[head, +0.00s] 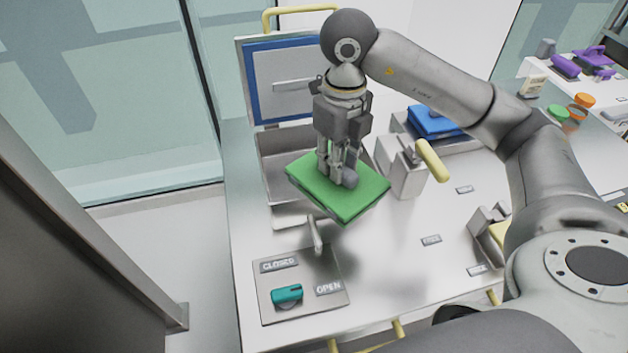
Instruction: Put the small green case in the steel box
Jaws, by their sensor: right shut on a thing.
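The small green case (312,183) is a flat green slab with a grey underside, held above the bench and a little tilted. My right gripper (341,180) points down and is shut on it near the middle of its top. The steel box (275,143) stands behind and below the case with its lid (287,82) raised. The lid has a blue seal around its inner side. The case and gripper hide the front and right of the box opening. The case appears to overlap the box's front right part in the picture. My left gripper is not in view.
A panel with a teal knob (286,294) and CLOSED and OPEN labels lies in front of the box. A yellow-handled clamp (432,160) and a tray with a blue item (432,121) stand to the right. The bench (385,275) is clear at front centre.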

